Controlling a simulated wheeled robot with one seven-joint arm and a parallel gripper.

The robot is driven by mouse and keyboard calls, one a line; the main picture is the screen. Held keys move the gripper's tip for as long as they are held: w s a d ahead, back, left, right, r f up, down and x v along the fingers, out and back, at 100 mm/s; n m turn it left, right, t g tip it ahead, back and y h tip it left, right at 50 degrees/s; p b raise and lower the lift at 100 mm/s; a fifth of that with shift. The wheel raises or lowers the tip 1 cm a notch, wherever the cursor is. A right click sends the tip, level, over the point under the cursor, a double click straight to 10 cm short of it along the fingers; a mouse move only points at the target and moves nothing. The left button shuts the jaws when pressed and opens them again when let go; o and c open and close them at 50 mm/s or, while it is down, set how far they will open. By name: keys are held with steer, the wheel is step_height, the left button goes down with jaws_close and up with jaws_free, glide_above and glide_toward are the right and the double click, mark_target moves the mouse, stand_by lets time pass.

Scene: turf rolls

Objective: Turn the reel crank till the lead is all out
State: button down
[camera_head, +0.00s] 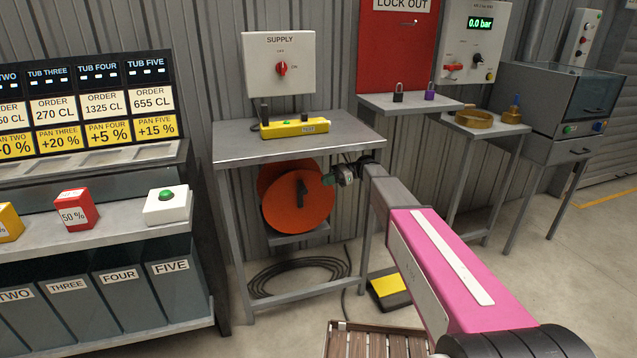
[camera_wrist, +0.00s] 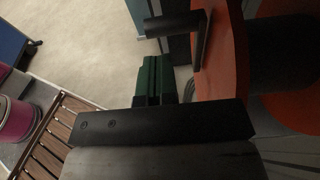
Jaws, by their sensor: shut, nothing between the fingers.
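The orange reel (camera_head: 285,207) hangs below the supply bench, with its round face turned outward. Its black crank (camera_head: 301,192) sits on that face. In the wrist view the orange reel (camera_wrist: 228,70) fills the right side, and the black crank (camera_wrist: 178,25) juts out from it. My gripper (camera_head: 327,179) is at the right edge of the reel, beside the crank and apart from it. In the wrist view its green fingers (camera_wrist: 152,75) are shut together with nothing between them. The dark lead (camera_head: 300,276) lies in loose loops on the floor below the reel.
The bench (camera_head: 235,150) stands over the reel, its legs on both sides. A yellow tester (camera_head: 294,128) lies on it. A black and yellow pedal (camera_head: 388,289) and a slatted wooden platform (camera_head: 372,342) are on the floor. Tubs stand left; open floor lies right.

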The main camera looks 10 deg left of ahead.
steer(key=s+d+f+n+t+h, duration=0.2)
steer(key=s+d+f+n+h, duration=0.2)
steer(key=s+d, duration=0.5)
steer(key=s+d+f+n+t+h, duration=0.2)
steer(key=s+d+f+n+h, duration=0.2)
steer(key=s+d, duration=0.5)
steer(key=s+d+f+n+t+h, duration=0.2)
steer(key=s+d+f+n+h, duration=0.2)
steer(key=s+d, duration=0.5)
steer(key=d+f+h, duration=0.2)
steer(key=d, duration=0.1)
steer(key=shift+s+d+n+t, duration=0.25)
steer(key=shift+d+n+t, duration=0.15)
steer(key=shift+f, duration=0.1)
